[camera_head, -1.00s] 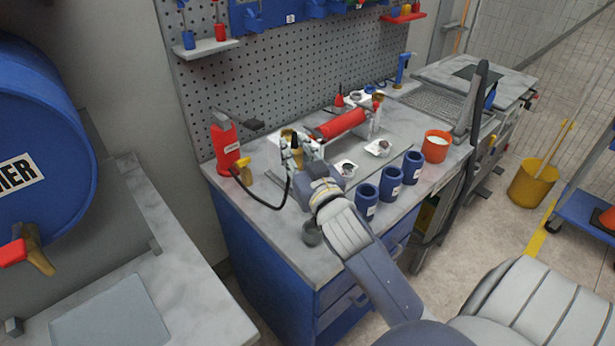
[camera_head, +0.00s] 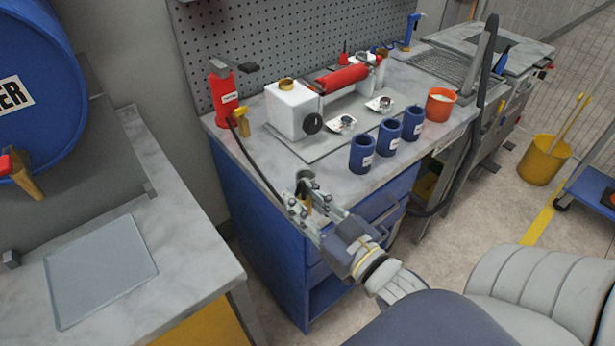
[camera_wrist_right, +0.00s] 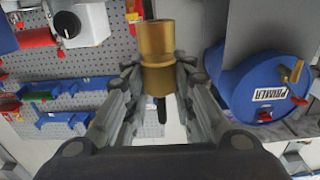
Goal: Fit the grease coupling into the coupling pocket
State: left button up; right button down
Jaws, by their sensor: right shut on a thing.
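My right gripper (camera_head: 304,197) is shut on the brass grease coupling (camera_wrist_right: 157,45), which stands between its fingers in the right wrist view. A bit of black hose shows below the coupling. In the head view the gripper is at the front left edge of the workbench and hides most of the coupling. A dark round cup (camera_head: 304,178) sits at the bench edge right beside the fingertips. It looks like the coupling pocket, but the gripper partly covers it. I cannot tell whether the coupling touches it. My left gripper is not in view.
A black hose (camera_head: 258,168) runs from the red bottle (camera_head: 223,95) to the gripper. A white block (camera_head: 291,108) with a brass ring and a red roller (camera_head: 342,78) stand on the workbench. Several blue cups (camera_head: 362,153) stand near its front edge. Bare bench top lies left of them.

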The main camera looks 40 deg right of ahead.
jog(key=p, duration=0.3)
send_over(306, 166)
jog(key=s+a, duration=0.2)
jog(key=shift+s+d+f, duration=0.1)
jog(key=shift+s+f, duration=0.1)
jog(key=shift+f, duration=0.45)
jog(key=shift+w+d+f, duration=0.1)
jog(key=shift+f, duration=1.75)
jog(key=c, duration=1.3)
grip_release()
jog(key=shift+f, duration=0.1)
jog(key=shift+c, duration=0.2)
jog(key=s+b, duration=0.2)
jog(key=s, duration=1)
jog(key=shift+d, duration=0.4)
